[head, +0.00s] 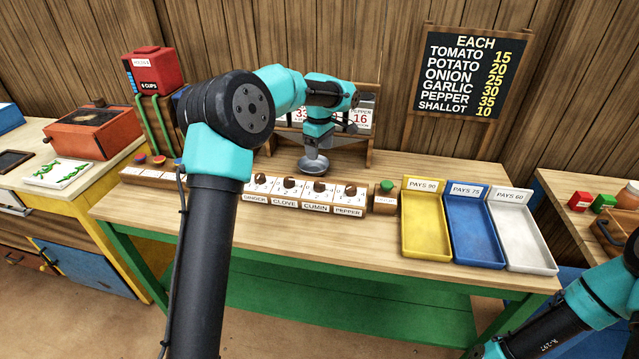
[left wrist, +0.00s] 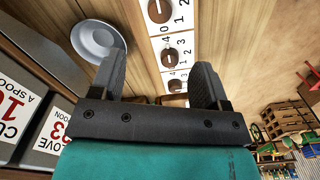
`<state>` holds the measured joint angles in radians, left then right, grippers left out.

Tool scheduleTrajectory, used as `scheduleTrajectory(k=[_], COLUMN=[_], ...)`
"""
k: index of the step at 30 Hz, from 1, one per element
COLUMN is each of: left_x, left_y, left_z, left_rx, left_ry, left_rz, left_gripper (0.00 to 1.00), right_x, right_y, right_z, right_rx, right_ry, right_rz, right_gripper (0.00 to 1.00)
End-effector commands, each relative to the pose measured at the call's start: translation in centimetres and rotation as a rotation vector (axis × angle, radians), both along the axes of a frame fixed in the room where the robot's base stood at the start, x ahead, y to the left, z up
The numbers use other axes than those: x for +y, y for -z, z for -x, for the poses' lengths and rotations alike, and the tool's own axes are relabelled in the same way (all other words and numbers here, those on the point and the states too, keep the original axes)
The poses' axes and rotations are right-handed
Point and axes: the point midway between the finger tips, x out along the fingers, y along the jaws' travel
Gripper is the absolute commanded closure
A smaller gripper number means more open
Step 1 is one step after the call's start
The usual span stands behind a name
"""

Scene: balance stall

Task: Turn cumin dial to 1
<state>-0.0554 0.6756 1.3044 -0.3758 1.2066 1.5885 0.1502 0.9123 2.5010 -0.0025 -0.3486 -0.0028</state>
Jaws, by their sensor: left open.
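The cumin dial (head: 319,187) is a brown round knob on a white numbered plate above the CUMIN label, in the dial row on the table. Its setting is too small to read. My left gripper (head: 319,147) is behind the row, above and close to a grey metal dish (head: 313,166); its fingers barely show in the head view. In the left wrist view my left gripper (left wrist: 160,65) is open and empty, with the dial row running beyond and between its fingers. The dish (left wrist: 98,40) lies beside the left finger. Which dial there is cumin I cannot tell.
The clove dial (head: 290,183) and pepper dial (head: 350,191) flank the cumin dial closely. A green button (head: 386,187) is right of the row. Yellow (head: 426,250), blue (head: 473,255) and white (head: 523,262) trays stand farther right. My right arm shows at lower right.

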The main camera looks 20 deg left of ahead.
Motion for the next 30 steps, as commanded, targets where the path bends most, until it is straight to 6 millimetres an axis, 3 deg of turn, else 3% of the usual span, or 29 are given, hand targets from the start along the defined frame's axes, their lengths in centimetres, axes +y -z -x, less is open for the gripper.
scheduleTrajectory(k=[19, 24, 30], left_x=[-0.1, 0.0, -0.1], left_y=[11.1, 13.0, 13.7], left_z=[0.1, 0.0, 0.0], left_rx=[0.003, 0.002, -0.001], left_ry=[0.001, 0.0, 0.0], left_rz=[0.001, 0.0, 0.001], left_gripper=[0.31, 0.31, 0.31], right_x=[0.0, 0.0, 0.0], right_y=[0.0, 0.0, 0.0], right_z=[0.0, 0.0, 0.0], right_rx=[0.0, 0.0, 0.0], right_ry=[0.0, 0.0, 0.0], right_rz=[0.0, 0.0, 0.0], right_gripper=[0.57, 0.57, 0.57])
